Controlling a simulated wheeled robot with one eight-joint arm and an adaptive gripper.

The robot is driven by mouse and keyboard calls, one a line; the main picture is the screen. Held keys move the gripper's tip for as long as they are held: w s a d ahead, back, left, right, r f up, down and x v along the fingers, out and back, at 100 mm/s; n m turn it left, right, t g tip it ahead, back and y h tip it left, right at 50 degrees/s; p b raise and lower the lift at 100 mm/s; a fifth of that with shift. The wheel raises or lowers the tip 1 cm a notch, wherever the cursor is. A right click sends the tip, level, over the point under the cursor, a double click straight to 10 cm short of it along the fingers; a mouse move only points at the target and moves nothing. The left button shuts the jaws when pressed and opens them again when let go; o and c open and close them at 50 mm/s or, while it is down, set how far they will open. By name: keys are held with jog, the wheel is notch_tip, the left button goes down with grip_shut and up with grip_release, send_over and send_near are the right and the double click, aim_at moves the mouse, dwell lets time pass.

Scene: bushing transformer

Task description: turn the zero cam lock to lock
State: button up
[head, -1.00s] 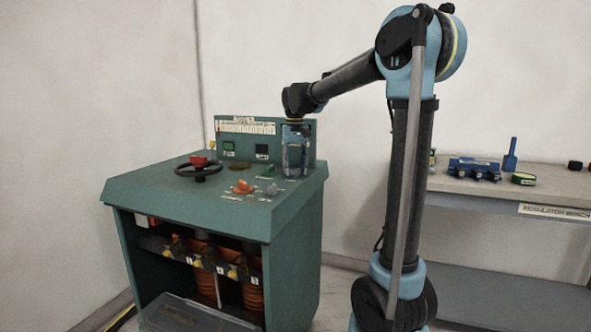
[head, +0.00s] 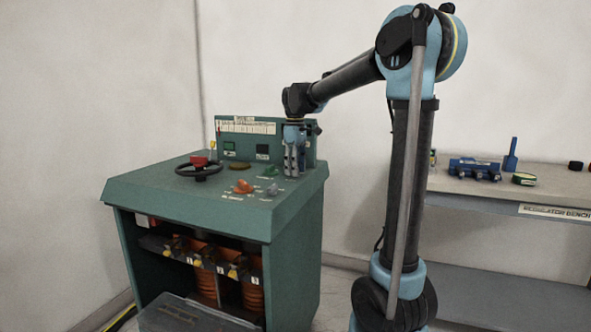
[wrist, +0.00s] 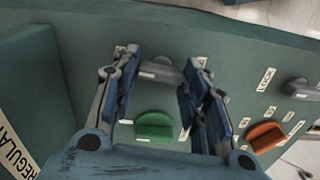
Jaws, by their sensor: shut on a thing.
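My gripper (head: 294,172) points straight down at the back right of the green console (head: 300,205). In the head view the fingers hide this knob. A LOCK label (wrist: 265,80) lies to the right of the held knob in the wrist view. I cannot read any label naming the held knob. A second grey knob (wrist: 304,90) is farther right; it also shows in the head view (head: 271,189).
A green knob (wrist: 155,127) lies close to the fingers, and an orange knob (wrist: 265,137) is to the right. An upright panel (head: 265,140) stands behind my gripper. A bench (head: 480,188) is at right.

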jog(key=shift+d+n, duration=0.1)
jog(key=shift+n, duration=0.5)
jog(key=o, duration=1)
jog(key=shift+o, duration=0.2)
notch_tip(320, 180, up, 12)
jog(key=shift+w, duration=0.1)
